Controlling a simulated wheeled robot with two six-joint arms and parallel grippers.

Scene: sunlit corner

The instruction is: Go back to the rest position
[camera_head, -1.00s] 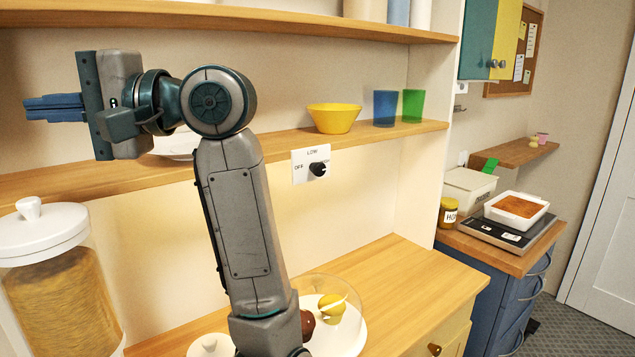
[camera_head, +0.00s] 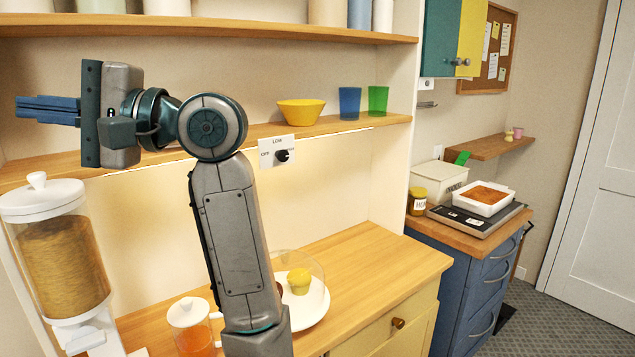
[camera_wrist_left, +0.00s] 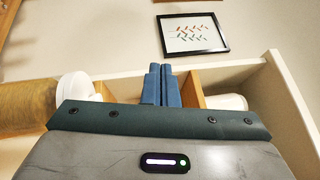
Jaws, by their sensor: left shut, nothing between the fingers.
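My left gripper (camera_head: 47,110) is raised in front of the shelves and points to the left in the head view. Its blue fingers are together and hold nothing. In the left wrist view the closed fingers (camera_wrist_left: 162,85) stand side by side in front of the shelf unit and the wall. The gripper appears apart from the shelves and the dispenser. My right gripper is not in view.
A dispenser (camera_head: 62,260) stands at the lower left. A yellow bowl (camera_head: 301,112), a blue cup (camera_head: 349,102) and a green cup (camera_head: 378,100) sit on the middle shelf (camera_head: 250,136). A jug (camera_head: 194,325) and a domed cake plate (camera_head: 312,312) stand on the counter (camera_head: 390,262).

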